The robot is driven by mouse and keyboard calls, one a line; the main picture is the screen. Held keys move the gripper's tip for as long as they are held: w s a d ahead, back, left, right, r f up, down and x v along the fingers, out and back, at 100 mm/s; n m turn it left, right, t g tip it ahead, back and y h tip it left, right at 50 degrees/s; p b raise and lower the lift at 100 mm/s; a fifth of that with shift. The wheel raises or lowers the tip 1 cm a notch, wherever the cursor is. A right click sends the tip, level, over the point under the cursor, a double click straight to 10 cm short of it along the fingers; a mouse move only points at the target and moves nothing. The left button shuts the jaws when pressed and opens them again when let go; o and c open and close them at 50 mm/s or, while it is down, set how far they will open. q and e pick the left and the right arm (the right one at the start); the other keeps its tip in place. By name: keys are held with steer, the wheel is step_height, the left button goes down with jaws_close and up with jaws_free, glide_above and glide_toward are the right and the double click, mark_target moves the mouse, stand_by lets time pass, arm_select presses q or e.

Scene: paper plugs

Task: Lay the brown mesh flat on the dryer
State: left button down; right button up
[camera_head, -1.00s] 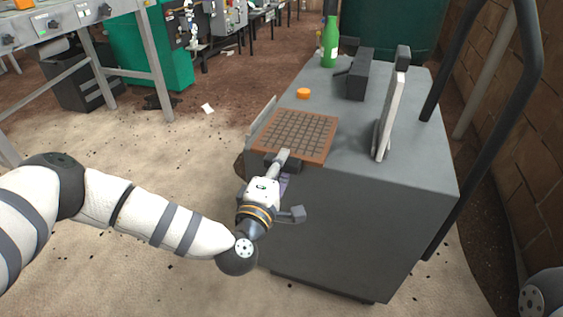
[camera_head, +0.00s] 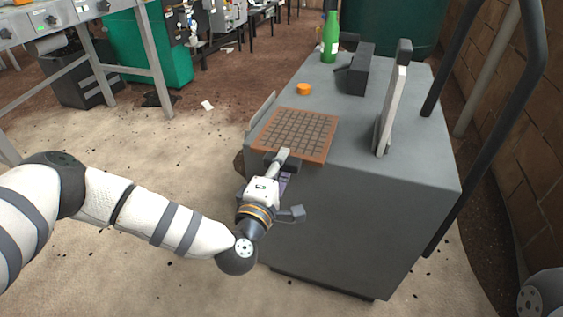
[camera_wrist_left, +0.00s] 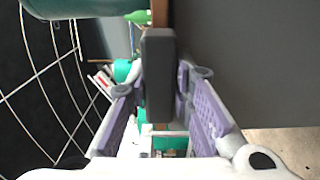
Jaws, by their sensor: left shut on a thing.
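The brown mesh (camera_head: 297,132) is a square reddish-brown frame with a dark grid, near level over the front left of a grey cabinet top (camera_head: 355,165). I cannot tell whether it touches the top or hangs just above it. My left gripper (camera_head: 280,160) is at its near edge, shut on a dark block there. In the left wrist view the dark block (camera_wrist_left: 158,75) sits between the purple finger pads, and the rest of the mesh is mostly hidden. The cabinet may be the dryer; I cannot tell for sure. My right gripper is out of view.
An orange cap (camera_head: 303,89), a green bottle (camera_head: 330,42), a dark box (camera_head: 361,70) and an upright pale panel (camera_head: 390,110) stand on the cabinet behind and right of the mesh. A thin grey plate (camera_head: 262,111) rises at its left edge. Front right of the top is clear.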

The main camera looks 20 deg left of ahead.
arm_select(q)
steer(key=shift+f, duration=0.15)
steer(key=c, duration=1.3)
jaws_free()
steer(key=shift+c, duration=0.2)
steer(key=shift+s+f, duration=0.1)
